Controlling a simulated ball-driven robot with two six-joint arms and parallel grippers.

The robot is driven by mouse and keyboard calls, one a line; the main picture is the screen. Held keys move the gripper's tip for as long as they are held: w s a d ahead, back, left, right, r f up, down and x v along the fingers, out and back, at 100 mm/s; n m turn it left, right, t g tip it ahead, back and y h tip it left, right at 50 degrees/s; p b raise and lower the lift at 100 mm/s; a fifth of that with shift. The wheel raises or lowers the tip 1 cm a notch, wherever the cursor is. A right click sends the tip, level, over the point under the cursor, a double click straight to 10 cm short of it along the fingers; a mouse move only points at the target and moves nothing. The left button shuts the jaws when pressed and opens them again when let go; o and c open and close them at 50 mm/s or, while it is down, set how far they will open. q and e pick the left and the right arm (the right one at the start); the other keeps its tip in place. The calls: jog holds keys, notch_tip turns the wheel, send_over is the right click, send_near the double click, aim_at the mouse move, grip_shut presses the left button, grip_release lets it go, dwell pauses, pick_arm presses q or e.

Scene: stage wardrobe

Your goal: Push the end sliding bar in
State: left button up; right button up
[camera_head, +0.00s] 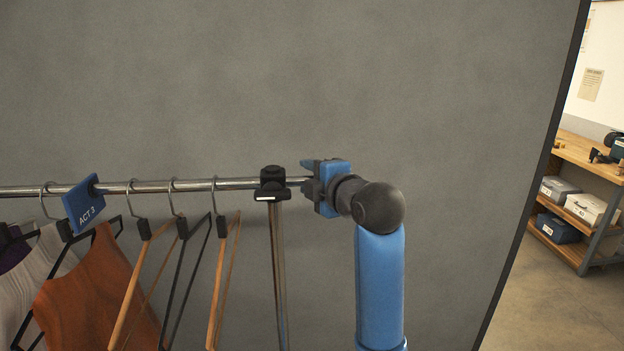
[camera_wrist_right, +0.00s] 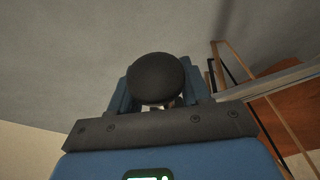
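The rack's metal rail (camera_head: 235,184) runs from the left edge to a black clamp (camera_head: 272,180) on top of an upright post. A thin sliding end bar (camera_head: 296,181) sticks out to the right of the clamp. My right gripper (camera_head: 310,178) is at the bar's outer end, with its fingers pointing left along it. In the right wrist view, a dark round end cap (camera_wrist_right: 156,78) sits between the blue fingers and covers parts of them. I cannot tell whether they press on it. My left gripper is not in view.
Hangers, an orange garment (camera_head: 98,290) and a blue ACT 3 tag (camera_head: 84,205) hang left of the post. A grey panel (camera_head: 450,130) stands behind the rack. Shelves with boxes (camera_head: 590,208) stand at the far right. The space above the rail is clear.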

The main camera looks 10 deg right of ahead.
jog(key=shift+w+f, duration=0.1)
jog(key=b+v, duration=0.2)
jog(key=v, duration=0.8)
jog(key=shift+s, duration=0.35)
jog(key=shift+d, duration=0.15)
jog(key=shift+c, duration=0.4)
